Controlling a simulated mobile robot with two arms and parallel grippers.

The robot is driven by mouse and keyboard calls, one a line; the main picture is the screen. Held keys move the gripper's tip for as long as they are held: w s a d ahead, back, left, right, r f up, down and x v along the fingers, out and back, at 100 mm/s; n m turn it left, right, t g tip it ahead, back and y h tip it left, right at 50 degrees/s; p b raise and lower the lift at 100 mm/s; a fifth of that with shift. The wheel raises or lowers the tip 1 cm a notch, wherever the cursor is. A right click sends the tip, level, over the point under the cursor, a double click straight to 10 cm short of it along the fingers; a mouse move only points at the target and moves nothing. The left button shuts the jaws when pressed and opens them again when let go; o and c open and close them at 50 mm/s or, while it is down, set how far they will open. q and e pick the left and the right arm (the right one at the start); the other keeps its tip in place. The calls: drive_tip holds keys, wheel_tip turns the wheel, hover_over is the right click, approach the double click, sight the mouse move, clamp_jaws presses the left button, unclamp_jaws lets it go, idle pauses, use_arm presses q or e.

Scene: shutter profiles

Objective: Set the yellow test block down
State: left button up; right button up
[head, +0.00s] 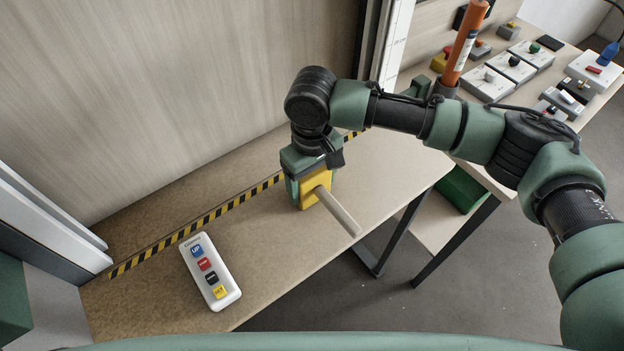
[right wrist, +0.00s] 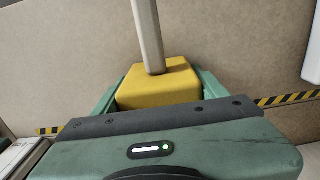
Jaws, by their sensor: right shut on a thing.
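The yellow test block (head: 314,188) has a pale rod (head: 338,212) sticking out of it toward the front right. My right gripper (head: 303,192) is shut on the block, pointing down over the wooden table (head: 260,235). In the right wrist view the block (right wrist: 158,88) sits between the two green fingers (right wrist: 160,95), with the rod (right wrist: 148,35) rising out of its face. I cannot tell whether the block touches the table. My left gripper is not in view.
A white control box (head: 210,270) with several coloured buttons lies on the table at the left. A yellow-black striped tape (head: 225,208) runs along the table behind the gripper. Switch boxes (head: 515,62) and an orange cylinder (head: 463,45) stand on the bench at the back right.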

drive_tip(key=o, duration=1.4)
wheel_tip(320, 180, up, 12)
drive_tip(key=shift+r+b, duration=0.15)
drive_tip(key=shift+b, duration=0.95)
